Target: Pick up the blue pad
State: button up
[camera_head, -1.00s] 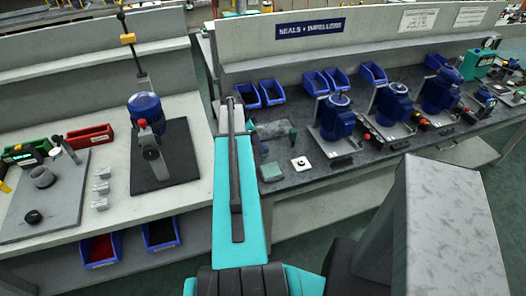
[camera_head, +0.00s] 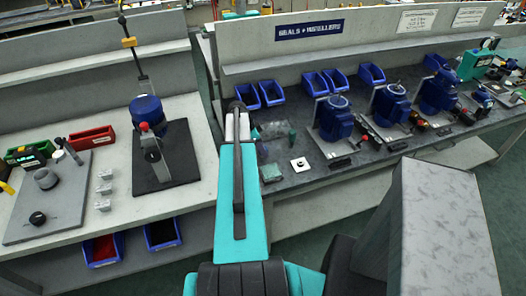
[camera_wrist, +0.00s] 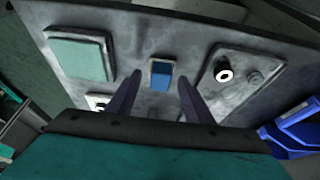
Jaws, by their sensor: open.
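The blue pad (camera_wrist: 161,76) is a small blue block in a pale frame on the grey bench top, in the middle of the wrist view. My gripper (camera_wrist: 161,90) is open in that view, one dark finger on each side of the line to the pad. The pad lies ahead between the fingertips, and nothing is held. Whether the fingertips are level with the pad I cannot tell. In the head view my arm rises through the middle; the fingers and the blue pad cannot be made out there.
A larger green pad (camera_wrist: 83,58) lies left of the blue pad in the wrist view, with a white square piece (camera_wrist: 97,102) below it. A plate with a white ring (camera_wrist: 223,76) and a knob is close on the right. Blue bins (camera_head: 272,93) line the bench back.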

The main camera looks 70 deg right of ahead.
jog(key=shift+s+d+f, duration=0.1)
jog(key=shift+f, duration=0.15)
dwell(0.4)
jog(key=c, duration=1.1)
jog(key=shift+r, duration=0.2)
jog(key=shift+r+b, duration=1.05)
jog(key=shift+r, duration=0.5)
jog(key=s+b, duration=0.1)
jog(key=s, duration=0.4)
jog(key=s+r+b, duration=0.1)
jog(key=s+b, duration=0.1)
jog(key=s, duration=0.3)
jog(key=s+b, duration=0.1)
jog(key=s, duration=0.5)
jog(key=shift+a+r+b, duration=0.25)
jog(key=shift+a+b, duration=0.05)
jog(key=shift+a, duration=0.05)
